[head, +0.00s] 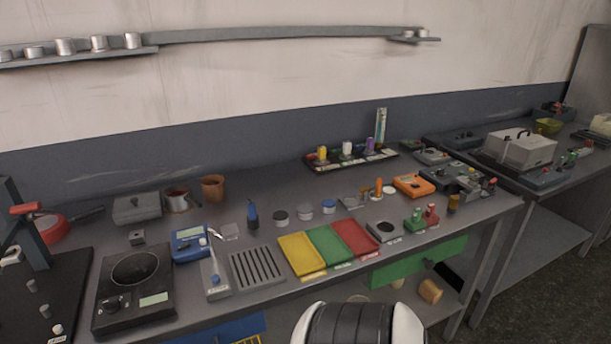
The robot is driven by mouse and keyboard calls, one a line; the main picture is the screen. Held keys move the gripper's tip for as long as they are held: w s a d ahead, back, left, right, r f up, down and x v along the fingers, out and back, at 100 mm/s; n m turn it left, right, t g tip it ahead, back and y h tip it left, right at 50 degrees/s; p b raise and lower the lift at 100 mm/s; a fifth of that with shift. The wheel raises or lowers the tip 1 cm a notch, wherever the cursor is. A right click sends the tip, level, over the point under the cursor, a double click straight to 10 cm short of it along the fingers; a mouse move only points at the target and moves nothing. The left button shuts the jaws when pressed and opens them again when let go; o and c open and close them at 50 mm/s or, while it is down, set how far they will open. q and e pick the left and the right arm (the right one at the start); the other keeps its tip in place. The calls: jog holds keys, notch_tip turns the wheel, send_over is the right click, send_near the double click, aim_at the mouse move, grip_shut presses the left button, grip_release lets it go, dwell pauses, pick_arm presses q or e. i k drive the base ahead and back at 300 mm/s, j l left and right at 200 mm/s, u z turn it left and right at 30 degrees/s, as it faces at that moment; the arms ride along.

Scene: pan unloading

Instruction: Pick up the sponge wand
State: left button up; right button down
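I cannot single out the sponge wand with certainty in the head view. A small upright blue item (252,214) with a narrow dark top stands on the workbench behind the slotted grey tray. A thin white stick (214,234) slants up beside the blue scale, above a narrow grey device (214,278); its lower end is too small to make out. Neither of my grippers is in view. A black and white ribbed part of my own body shows at the bottom edge.
The workbench (300,210) is crowded. A black hotplate (134,290), a blue scale (190,243), a slotted tray (257,268) and yellow (300,254), green (329,243) and red (355,237) trays line its front. A black rack (335,164) stands at the back.

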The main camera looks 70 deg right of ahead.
aim_at(378, 192)
jog(key=z, duration=0.45)
jog(key=k+l+z, duration=0.1)
jog(key=z, duration=0.35)
jog(key=l+z, duration=0.1)
jog(key=z, duration=0.35)
jog(key=l+z, duration=0.1)
jog(key=z, duration=0.35)
jog(key=l+z, duration=0.1)
jog(key=z, duration=0.3)
jog(key=l+z, duration=0.1)
jog(key=z, duration=0.35)
jog(key=i+l, duration=0.1)
jog(key=l+u, duration=0.05)
